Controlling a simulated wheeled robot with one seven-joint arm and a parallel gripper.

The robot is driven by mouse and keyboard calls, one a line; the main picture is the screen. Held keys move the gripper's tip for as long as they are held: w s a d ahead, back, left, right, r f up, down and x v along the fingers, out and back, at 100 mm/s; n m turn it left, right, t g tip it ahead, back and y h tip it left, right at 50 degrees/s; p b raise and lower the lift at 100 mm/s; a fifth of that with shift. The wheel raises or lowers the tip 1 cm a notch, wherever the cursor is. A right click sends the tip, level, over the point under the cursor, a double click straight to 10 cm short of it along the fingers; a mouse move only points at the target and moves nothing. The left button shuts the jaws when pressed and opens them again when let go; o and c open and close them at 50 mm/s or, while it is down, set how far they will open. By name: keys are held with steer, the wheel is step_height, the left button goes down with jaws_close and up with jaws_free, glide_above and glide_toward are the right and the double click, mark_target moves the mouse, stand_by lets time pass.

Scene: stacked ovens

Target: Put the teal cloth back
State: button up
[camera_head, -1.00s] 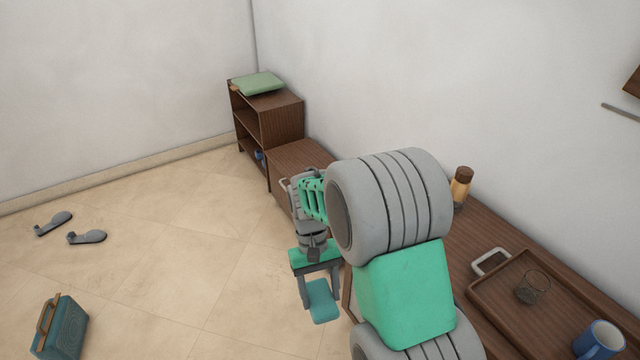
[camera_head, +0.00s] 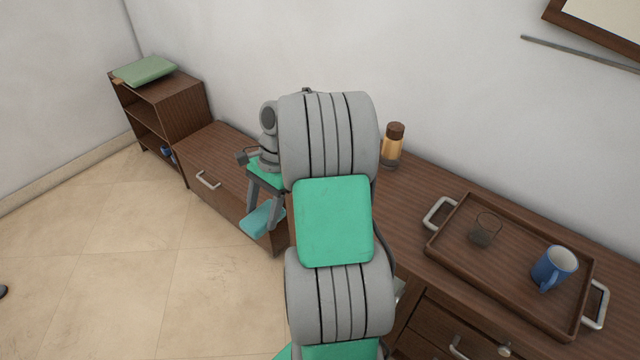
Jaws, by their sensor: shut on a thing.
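The teal cloth (camera_head: 262,220) is a small folded piece held between the fingers of my gripper (camera_head: 264,208). My gripper is shut on it and points down. In the picture the cloth overlaps the front of the low wooden drawer unit (camera_head: 222,172), to the right of that unit's metal handle. I cannot tell how far the cloth is from the wood. My own arm hides part of the unit and of the taller cabinet beside it.
A green folded item (camera_head: 145,71) lies on the open shelf (camera_head: 185,97) at left. On the right cabinet (camera_head: 400,200) stand a brown-capped jar (camera_head: 392,147) and a wooden tray (camera_head: 515,290) with a glass (camera_head: 484,230) and a blue mug (camera_head: 553,267).

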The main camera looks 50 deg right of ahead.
steer(key=s+d+r+m+t+h+b, duration=0.2)
steer(key=s+d+r+m+t, duration=0.1)
steer(key=d+m, duration=0.6)
steer(key=s+d+r+m+t+h+b, duration=0.1)
steer(key=s+d+r+m+t+h, duration=0.15)
steer(key=d+m, duration=0.65)
steer(key=shift+g, duration=0.25)
steer(key=w+d+f, duration=0.2)
steer(key=w+f, duration=0.1)
steer(key=w+d+f, duration=0.2)
steer(key=w+d, duration=0.1)
steer(key=w+d+f, duration=0.3)
steer(key=w, duration=0.1)
steer(key=shift+f, duration=0.3)
steer(key=f, duration=0.3)
steer(key=shift+w+f, duration=0.2)
steer(key=o, duration=1.3)
